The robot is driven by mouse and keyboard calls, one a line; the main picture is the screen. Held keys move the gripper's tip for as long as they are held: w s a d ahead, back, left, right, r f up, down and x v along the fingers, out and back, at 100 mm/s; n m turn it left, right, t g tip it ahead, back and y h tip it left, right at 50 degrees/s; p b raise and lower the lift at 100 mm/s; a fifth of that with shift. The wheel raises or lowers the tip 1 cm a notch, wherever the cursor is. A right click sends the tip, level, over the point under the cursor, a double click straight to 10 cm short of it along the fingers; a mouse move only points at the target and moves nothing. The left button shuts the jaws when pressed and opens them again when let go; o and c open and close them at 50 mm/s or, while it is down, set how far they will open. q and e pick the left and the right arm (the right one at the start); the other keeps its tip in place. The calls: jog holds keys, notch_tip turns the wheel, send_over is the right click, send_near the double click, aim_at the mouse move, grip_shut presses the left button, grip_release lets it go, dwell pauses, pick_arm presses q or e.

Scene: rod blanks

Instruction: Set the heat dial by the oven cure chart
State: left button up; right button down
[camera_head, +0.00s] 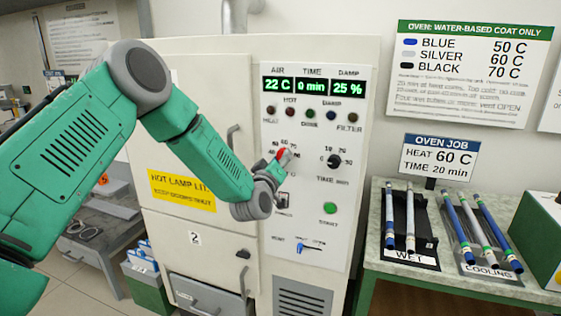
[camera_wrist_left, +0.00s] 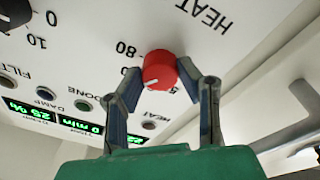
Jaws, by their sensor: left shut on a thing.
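The red heat dial (camera_head: 284,154) is on the white oven panel (camera_head: 343,225). It fills the middle of the left wrist view (camera_wrist_left: 160,72), its pale pointer line towards the lower left of that picture. My left gripper (camera_head: 278,165) has its fingers on either side of the dial, shut on it. The fingers hide part of the heat scale. The oven cure chart (camera_head: 470,72) reads blue 50 C, silver 60 C, black 70 C. The oven job card (camera_head: 438,158) reads heat 60 C, time 20 min. My right gripper is not in view.
The displays (camera_head: 311,87) read air 22 C, time 0 min, damp 25 %. A black time dial (camera_head: 334,161) and green button (camera_head: 330,208) sit right of my gripper. Rods lie in the wet rack (camera_head: 424,247) and cooling rack (camera_head: 488,268) on the right table.

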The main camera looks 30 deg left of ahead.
pick_arm(q)
jog(key=m, duration=0.4)
jog(key=m+h, duration=0.1)
jog(key=m, duration=0.3)
jog(key=f+m+h+b, duration=0.1)
jog(key=m, duration=0.2)
jog(key=shift+s+m, duration=0.15)
jog(key=shift+m, duration=0.25)
jog(key=shift+a+r, duration=0.1)
jog(key=o, duration=1.1)
jog(key=shift+o, duration=0.2)
jog(key=shift+a+r, duration=0.1)
